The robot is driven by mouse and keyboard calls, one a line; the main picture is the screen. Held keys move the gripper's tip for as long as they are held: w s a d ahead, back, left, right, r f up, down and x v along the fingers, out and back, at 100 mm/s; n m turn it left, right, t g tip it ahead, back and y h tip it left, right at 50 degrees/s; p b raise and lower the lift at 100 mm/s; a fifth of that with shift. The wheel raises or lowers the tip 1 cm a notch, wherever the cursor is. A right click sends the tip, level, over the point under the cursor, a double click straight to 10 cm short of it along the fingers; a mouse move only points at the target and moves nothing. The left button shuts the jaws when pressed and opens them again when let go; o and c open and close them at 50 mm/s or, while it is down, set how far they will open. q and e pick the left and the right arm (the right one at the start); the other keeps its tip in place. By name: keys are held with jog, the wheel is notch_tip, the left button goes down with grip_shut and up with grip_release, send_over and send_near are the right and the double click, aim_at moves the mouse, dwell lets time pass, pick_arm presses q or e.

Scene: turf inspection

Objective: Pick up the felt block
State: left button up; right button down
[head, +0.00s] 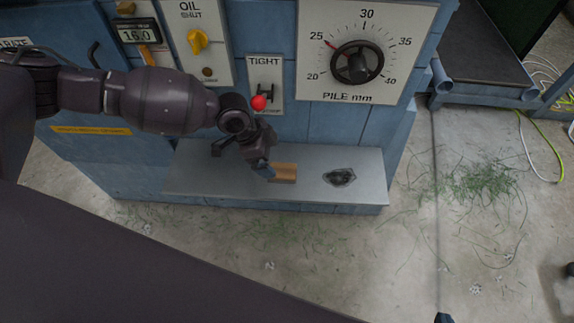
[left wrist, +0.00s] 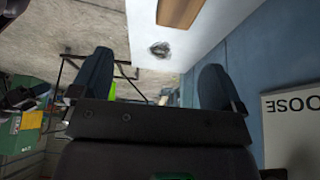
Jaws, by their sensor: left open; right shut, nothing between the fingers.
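The felt block (head: 286,172) is a small tan block lying on the grey metal shelf (head: 225,184) of the blue machine. In the left wrist view the tan block (left wrist: 180,11) is cut off by the top edge, beyond the fingertips. My left gripper (head: 268,172) is just left of the block and seems to hide its left end. Its two fingers are spread with nothing between them in the left wrist view (left wrist: 155,70). Whether a finger touches the block cannot be told. Only a tip of my right gripper (head: 443,318) shows at the bottom edge; it is shut and empty.
A dark clump (head: 340,177) lies on the shelf right of the block. Behind stand a red-knobbed lever (head: 259,102), a yellow oil knob (head: 197,40) and a pile-height dial (head: 357,63). Grass clippings (head: 478,183) litter the floor at right.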

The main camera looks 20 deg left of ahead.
pick_arm(q)
jog(key=w+a, duration=0.1)
jog(key=a, duration=0.1)
jog(key=b, duration=0.1)
send_over(282, 170)
jog(key=a, duration=0.2)
jog(key=shift+y, duration=0.3)
jog(key=f, duration=0.3)
jog(key=s+f, duration=0.1)
jog(key=f, duration=0.1)
jog(key=shift+w+d+f+b, duration=0.2)
jog(key=shift+f+b, duration=0.1)
jog(key=shift+f, duration=0.1)
jog(key=x, duration=0.3)
jog(key=b+x, duration=0.1)
jog(key=shift+a+f, duration=0.1)
jog(key=shift+f, duration=0.4)
jog(key=c, duration=0.9)
jog(key=shift+c, duration=0.5)
pick_arm(e)
notch_tip(282, 170, down, 4)
jog(key=shift+s+d+r+g, duration=0.15)
jog(key=shift+r+g, duration=0.1)
jog(key=shift+g, duration=0.15)
